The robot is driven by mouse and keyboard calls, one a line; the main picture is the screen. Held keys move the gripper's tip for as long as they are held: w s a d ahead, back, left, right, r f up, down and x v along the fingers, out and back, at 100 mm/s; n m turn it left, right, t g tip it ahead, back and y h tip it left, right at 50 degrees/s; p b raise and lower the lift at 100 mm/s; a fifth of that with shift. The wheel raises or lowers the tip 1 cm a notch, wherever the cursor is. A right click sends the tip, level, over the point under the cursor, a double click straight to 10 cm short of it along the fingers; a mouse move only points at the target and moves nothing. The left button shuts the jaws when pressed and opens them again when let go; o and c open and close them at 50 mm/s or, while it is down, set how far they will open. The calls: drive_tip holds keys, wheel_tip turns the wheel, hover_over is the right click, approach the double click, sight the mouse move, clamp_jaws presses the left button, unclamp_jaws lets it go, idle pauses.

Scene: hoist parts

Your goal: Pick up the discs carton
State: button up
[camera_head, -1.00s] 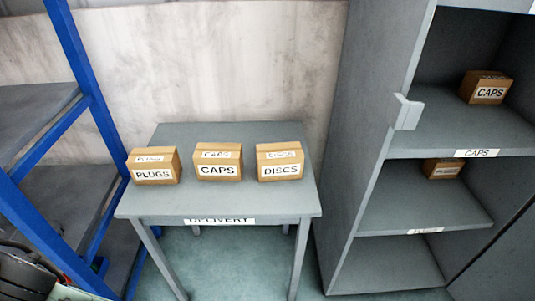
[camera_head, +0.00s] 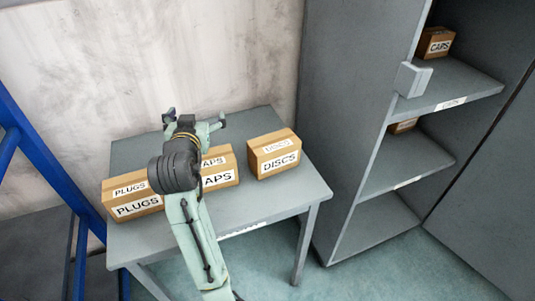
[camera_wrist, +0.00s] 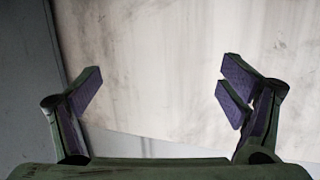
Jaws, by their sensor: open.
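The discs carton (camera_head: 274,155) is a brown box with white DISCS labels, upright on the right part of the grey delivery table (camera_head: 262,204). My gripper (camera_head: 196,119) is above the table, to the left of the discs carton and apart from it. In the wrist view my gripper (camera_wrist: 160,90) shows its two fingers wide apart with nothing between them. The discs carton is not in the wrist view, which shows mostly the pale wall.
The plugs carton (camera_head: 132,198) and the caps carton (camera_head: 220,175) stand left of the discs carton, partly hidden by my arm. A grey cabinet (camera_head: 335,120) rises close on the right, with another caps carton (camera_head: 435,42) on its shelf. A blue rack (camera_head: 40,160) stands at the left.

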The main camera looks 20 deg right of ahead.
sight(263, 149)
drive_tip(key=s+d+m+g+h, duration=0.1)
drive_tip(key=m, duration=0.1)
drive_tip(key=s+d+f+m+g+h, duration=0.1)
drive_tip(key=s+d+m+g+h, duration=0.1)
drive_tip(key=s+d+f+m+g+h, duration=0.1)
drive_tip(key=s+d, duration=0.1)
drive_tip(key=shift+s+d+m+h, duration=0.2)
drive_tip(key=shift+m+h, duration=0.1)
drive_tip(key=shift+m, duration=0.1)
drive_tip(key=s+d+f+m+g, duration=0.1)
drive_tip(key=d+m, duration=0.1)
drive_tip(key=s+d+m+g+h, duration=0.1)
drive_tip(key=s+d+m+g, duration=0.1)
drive_tip(key=s+d+f+m+g+h, duration=0.1)
drive_tip(key=s+d, duration=0.1)
drive_tip(key=shift+s+f+m+g+p, duration=0.15)
drive_tip(key=shift+f+m+g+p, duration=0.15)
drive_tip(key=shift+m, duration=0.1)
drive_tip(key=shift+f+p+x, duration=0.2)
drive_tip(key=shift+p+x, duration=0.2)
drive_tip(key=shift+x, duration=1.2)
drive_tip(key=shift+f+p+x, duration=0.15)
drive_tip(key=shift+p+x, duration=0.25)
drive_tip(key=shift+x, duration=1.2)
drive_tip(key=shift+s+a, duration=0.1)
drive_tip(key=shift+a, duration=0.1)
drive_tip(key=c, duration=1.7)
drive_tip(key=shift+c, duration=0.5)
drive_tip(key=shift+r, duration=0.1)
